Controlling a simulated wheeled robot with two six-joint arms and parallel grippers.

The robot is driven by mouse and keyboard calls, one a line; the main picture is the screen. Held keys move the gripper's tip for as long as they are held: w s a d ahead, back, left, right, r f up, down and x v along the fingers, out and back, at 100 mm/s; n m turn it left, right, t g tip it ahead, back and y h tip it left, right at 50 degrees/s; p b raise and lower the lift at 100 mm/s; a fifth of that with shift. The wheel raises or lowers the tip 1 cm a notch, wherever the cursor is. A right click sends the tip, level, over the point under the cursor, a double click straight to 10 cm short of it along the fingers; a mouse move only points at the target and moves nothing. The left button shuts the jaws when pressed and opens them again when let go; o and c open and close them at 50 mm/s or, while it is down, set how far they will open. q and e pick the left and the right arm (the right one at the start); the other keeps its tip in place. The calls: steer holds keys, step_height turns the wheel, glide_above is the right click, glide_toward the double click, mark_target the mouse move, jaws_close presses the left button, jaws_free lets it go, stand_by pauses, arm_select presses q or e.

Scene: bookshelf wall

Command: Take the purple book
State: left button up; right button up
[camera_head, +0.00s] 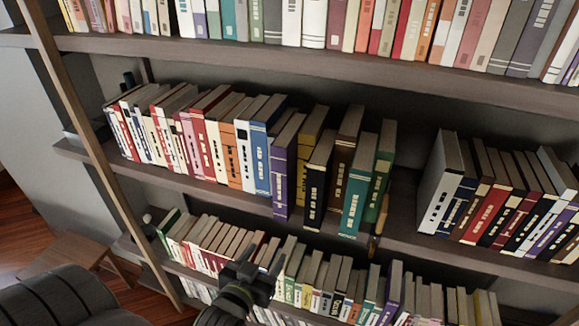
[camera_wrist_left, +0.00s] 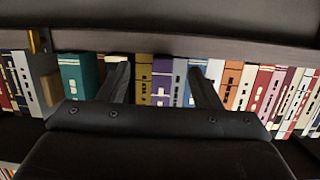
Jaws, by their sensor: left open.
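The purple book (camera_head: 281,184) stands upright on the middle shelf, between a blue book (camera_head: 261,160) and an olive-yellow book (camera_head: 304,165). Its spine juts forward a little. In the left wrist view the purple book (camera_wrist_left: 162,85) shows between my fingers, near the middle. My left gripper (camera_head: 262,262) is open and empty. In the head view it appears below the purple book, in front of the lower shelf row. In the left wrist view my left gripper (camera_wrist_left: 158,70) has one finger on each side of the purple spine, apart from it. My right gripper is not in view.
A black book (camera_head: 316,190), a brown one and a teal book (camera_head: 354,195) stand to the right, then a gap. The middle shelf board (camera_head: 405,225) is bare there. Rows of books fill the shelves above and below. A wooden upright (camera_head: 85,130) stands at left.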

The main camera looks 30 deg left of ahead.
arm_select(q)
step_height(320, 180, up, 16)
steer(key=s+t+y+p, duration=0.1)
steer(key=s+t+p, duration=0.1)
steer(key=b, duration=0.5)
glide_toward(278, 170)
steer(key=w+f, duration=0.1)
steer(key=w, duration=0.3)
steer(key=shift+n, duration=0.3)
steer(key=w, duration=0.1)
steer(key=w+a+p, duration=0.2)
steer(key=shift+w+r, duration=0.2)
steer(key=shift+w, duration=0.1)
steer(key=shift+w+a+f, duration=0.1)
steer(key=shift+w, duration=0.3)
steer(key=shift+w+r+p, duration=0.2)
steer(key=shift+w+p, duration=0.4)
steer(key=shift+p, duration=0.15)
steer(key=p+x, duration=0.1)
steer(key=x, duration=0.2)
steer(key=shift+p, duration=0.35)
steer(key=shift+w+a+f, duration=0.1)
steer(key=shift+w+f, duration=0.1)
steer(key=shift+w, duration=0.35)
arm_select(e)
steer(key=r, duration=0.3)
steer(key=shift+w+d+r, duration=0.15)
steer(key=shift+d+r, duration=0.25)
